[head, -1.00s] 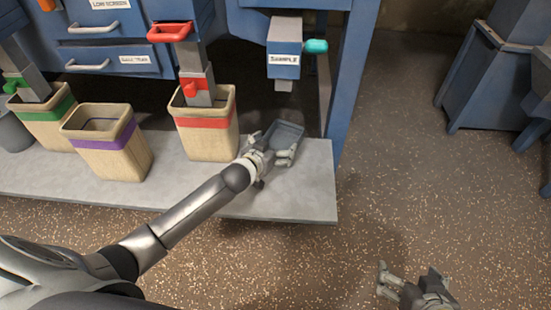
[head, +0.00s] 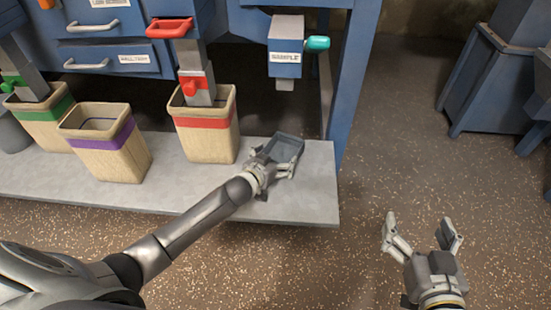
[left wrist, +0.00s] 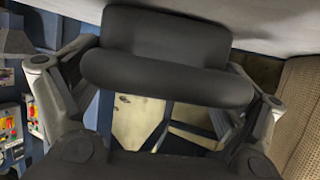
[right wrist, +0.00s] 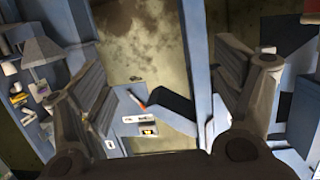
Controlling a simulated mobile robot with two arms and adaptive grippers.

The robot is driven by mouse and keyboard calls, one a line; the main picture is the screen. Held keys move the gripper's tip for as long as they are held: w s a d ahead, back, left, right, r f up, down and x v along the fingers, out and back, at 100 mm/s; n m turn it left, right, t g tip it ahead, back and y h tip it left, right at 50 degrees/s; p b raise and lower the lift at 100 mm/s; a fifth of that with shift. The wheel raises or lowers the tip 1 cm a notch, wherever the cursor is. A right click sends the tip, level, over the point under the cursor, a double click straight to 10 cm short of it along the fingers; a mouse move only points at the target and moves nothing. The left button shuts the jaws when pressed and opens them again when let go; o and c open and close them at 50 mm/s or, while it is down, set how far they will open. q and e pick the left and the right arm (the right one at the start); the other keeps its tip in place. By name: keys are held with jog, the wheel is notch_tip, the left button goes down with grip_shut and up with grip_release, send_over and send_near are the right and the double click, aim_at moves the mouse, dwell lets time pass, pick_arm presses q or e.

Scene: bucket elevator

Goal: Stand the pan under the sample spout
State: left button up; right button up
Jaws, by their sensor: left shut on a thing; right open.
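The pan (head: 287,147) is a dark grey-blue shallow tray at the right end of the light grey shelf. My left gripper (head: 278,168) is shut on the pan's near side. In the left wrist view a dark rounded form (left wrist: 167,60), probably the pan, fills the space between the fingers. The sample spout (head: 285,84) is a short grey stub under the blue box labelled SAMPLE (head: 285,50), above and behind the pan. Whether the pan touches the shelf is hard to tell. My right gripper (head: 424,232) is open and empty over the floor at right.
A bin with a red band (head: 207,123) stands left of the pan. Bins with purple (head: 105,142) and green bands (head: 45,118) stand further left. A teal knob (head: 317,43) sits beside the sample box. A blue post (head: 352,75) rises behind the shelf's right end.

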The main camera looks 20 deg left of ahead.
pick_arm(q)
jog(key=shift+f, duration=0.1)
jog(key=o, duration=0.7)
jog(key=shift+o, duration=0.2)
pick_arm(e)
jog(key=shift+w+a+r, duration=0.1)
jog(key=shift+r, duration=0.2)
jog(key=shift+f, duration=0.1)
